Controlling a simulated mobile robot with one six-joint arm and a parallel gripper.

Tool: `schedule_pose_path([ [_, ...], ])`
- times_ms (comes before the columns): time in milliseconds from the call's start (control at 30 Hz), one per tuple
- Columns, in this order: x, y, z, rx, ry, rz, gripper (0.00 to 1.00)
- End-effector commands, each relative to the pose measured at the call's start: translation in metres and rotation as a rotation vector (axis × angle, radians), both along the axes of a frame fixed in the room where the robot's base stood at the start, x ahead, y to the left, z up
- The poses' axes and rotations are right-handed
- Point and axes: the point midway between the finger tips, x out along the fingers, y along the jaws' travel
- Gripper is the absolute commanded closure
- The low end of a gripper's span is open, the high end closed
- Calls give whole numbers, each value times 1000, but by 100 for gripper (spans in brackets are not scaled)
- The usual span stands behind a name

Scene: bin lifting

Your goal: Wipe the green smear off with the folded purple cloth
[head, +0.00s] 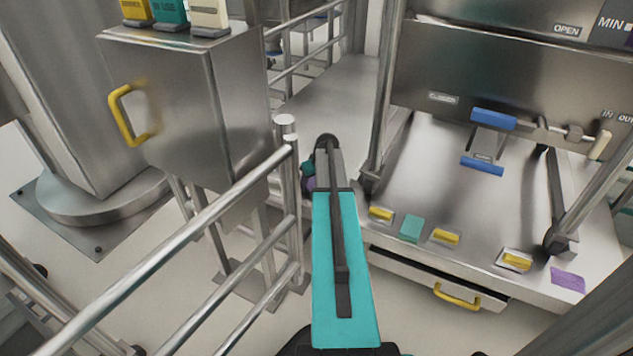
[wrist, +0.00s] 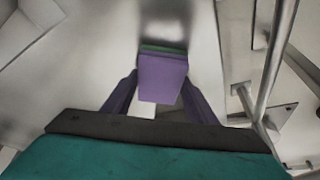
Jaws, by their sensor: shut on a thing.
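My gripper (wrist: 161,80) is shut on the folded purple cloth (wrist: 162,88), which sits between its two purple fingers in the wrist view. A thin green strip (wrist: 163,49) shows along the cloth's far edge; I cannot tell whether it is part of the held thing or the smear. A grey metal surface lies beyond the cloth, and I cannot tell whether they touch. In the head view my teal arm hides most of the gripper (head: 309,181), beside the metal bench's left end.
A handrail (head: 190,231) and a steel cabinet (head: 185,95) with a yellow handle (head: 127,116) stand left of my arm. A post stands close right of my gripper.

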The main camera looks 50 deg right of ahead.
Motion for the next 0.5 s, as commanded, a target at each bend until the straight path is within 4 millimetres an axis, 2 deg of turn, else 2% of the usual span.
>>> schedule_pose_path([
  [500,5,1,1,0,-1,0,73],
])
